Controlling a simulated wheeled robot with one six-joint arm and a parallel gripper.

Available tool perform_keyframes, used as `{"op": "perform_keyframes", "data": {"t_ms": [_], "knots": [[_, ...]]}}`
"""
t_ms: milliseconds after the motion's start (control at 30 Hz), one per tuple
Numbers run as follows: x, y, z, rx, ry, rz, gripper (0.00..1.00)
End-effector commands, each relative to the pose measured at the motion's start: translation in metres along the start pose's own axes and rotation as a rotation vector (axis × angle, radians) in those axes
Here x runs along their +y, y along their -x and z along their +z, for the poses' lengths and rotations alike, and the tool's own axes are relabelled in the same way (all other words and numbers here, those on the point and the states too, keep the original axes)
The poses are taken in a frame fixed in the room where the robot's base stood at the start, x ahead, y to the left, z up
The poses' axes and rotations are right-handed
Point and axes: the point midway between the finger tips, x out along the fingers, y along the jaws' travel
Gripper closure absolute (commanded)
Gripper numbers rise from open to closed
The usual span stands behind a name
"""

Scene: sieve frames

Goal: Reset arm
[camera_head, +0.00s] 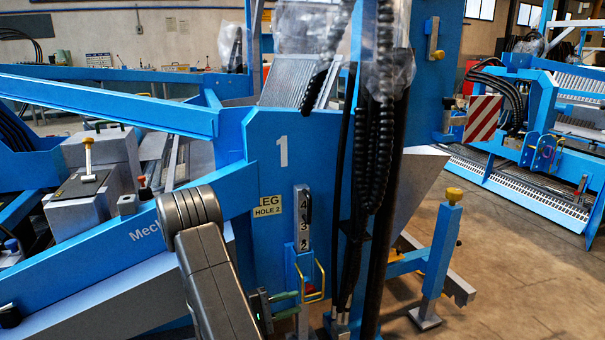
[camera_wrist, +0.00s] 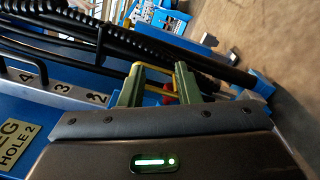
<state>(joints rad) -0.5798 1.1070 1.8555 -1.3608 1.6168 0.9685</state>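My gripper (camera_head: 297,303) shows low in the head view, at the end of my grey arm, beside a numbered leg post (camera_head: 303,222). Its green fingers are spread apart in the wrist view (camera_wrist: 170,80). The fingers do not appear closed on anything.
A blue panel marked 1 (camera_head: 282,190) stands behind my arm. Black coiled hoses (camera_head: 372,140) hang right of the post. A blue leg with a yellow knob (camera_head: 440,245) stands farther right. Brown floor (camera_head: 520,270) is open at the right.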

Motion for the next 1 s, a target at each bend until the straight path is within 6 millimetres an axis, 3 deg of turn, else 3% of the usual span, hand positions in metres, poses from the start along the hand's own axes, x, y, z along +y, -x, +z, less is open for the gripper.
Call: {"op": "perform_keyframes", "data": {"t_ms": [633, 1000], "knots": [[-0.004, -0.1, 0.002, -0.005, 0.003, -0.003, 0.7], [0.014, -0.098, 0.013, 0.001, 0.157, -0.003, 0.7]]}}
